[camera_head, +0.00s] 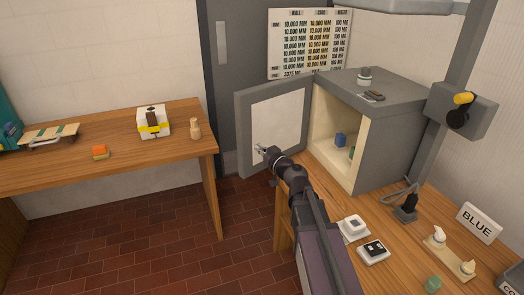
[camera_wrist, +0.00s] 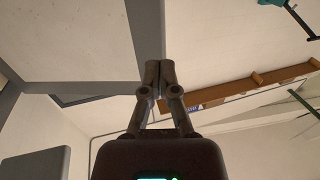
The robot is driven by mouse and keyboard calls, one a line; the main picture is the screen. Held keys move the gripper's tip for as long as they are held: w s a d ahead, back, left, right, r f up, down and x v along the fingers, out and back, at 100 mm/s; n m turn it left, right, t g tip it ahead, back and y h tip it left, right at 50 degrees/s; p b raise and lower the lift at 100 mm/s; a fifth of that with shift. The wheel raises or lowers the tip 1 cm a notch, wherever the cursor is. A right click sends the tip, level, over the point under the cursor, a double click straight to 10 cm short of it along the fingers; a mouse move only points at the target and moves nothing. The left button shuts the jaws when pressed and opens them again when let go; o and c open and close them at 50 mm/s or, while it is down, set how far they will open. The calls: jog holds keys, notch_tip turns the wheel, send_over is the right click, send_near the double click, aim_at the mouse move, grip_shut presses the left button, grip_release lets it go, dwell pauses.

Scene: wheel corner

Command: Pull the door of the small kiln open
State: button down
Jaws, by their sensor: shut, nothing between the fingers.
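The small kiln (camera_head: 390,125) is a grey box with a cream interior on the right-hand wooden bench. Its door (camera_head: 272,112), grey-edged with a pale inner panel, stands wide open, swung out to the left. A blue piece (camera_head: 340,140) and a green piece, partly hidden by the wall, are inside. My gripper (camera_head: 261,149) is in front of the lower part of the door's pale inner face; I cannot tell whether it touches. In the wrist view my gripper (camera_wrist: 160,66) has its fingertips together, with nothing between them. The door's outer side and handle are hidden.
A grey lever box (camera_head: 462,110) is right of the kiln. Small dishes (camera_head: 353,228), a BLUE sign (camera_head: 479,222) and a cord lie on the bench. A second table (camera_head: 100,165) with small objects stands left. Brick floor (camera_head: 150,250) is clear between.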

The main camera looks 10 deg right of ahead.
aim_at(242, 135)
jog(key=x, duration=1.1)
jog(key=shift+a, duration=0.1)
